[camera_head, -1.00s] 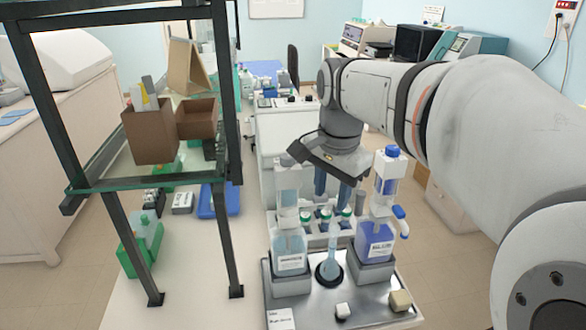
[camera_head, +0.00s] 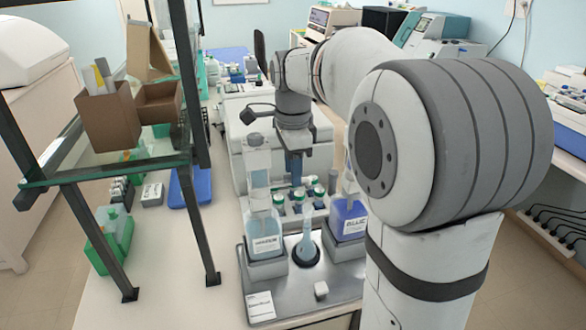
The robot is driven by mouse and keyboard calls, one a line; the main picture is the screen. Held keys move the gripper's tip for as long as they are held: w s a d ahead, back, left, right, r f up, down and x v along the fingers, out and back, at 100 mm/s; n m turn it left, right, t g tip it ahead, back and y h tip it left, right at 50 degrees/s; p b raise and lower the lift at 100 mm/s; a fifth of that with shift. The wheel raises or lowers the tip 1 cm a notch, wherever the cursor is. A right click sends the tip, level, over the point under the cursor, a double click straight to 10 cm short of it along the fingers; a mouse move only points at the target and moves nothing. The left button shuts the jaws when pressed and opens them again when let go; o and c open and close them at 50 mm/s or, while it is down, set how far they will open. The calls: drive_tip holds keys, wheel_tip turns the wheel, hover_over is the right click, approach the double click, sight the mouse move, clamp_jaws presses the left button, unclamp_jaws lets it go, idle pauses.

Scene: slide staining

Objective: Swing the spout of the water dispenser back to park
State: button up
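The dispenser with pale blue liquid (camera_head: 264,232) stands at the left of the metal tray (camera_head: 283,292); its small label cannot be read, and I take it as the water dispenser. Its white upper part (camera_head: 257,155) rises above the bottle. I cannot make out its spout or which way it points. A second dispenser with violet-blue liquid (camera_head: 349,216) stands at the right, partly hidden by my arm. My gripper (camera_head: 295,181) points down behind and between the two dispensers, nearer the left one. Its blue fingers overlap in this view, so their gap and any contact are unclear.
A pale blue flask (camera_head: 306,246) stands in a dark ring between the dispensers. Several green-capped bottles (camera_head: 298,200) stand behind it. A glass shelf frame (camera_head: 206,235) rises close on the left. A small white block (camera_head: 321,289) lies at the tray front.

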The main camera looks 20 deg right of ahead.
drive_tip(key=shift+f, duration=0.3)
clamp_jaws()
idle(0.5)
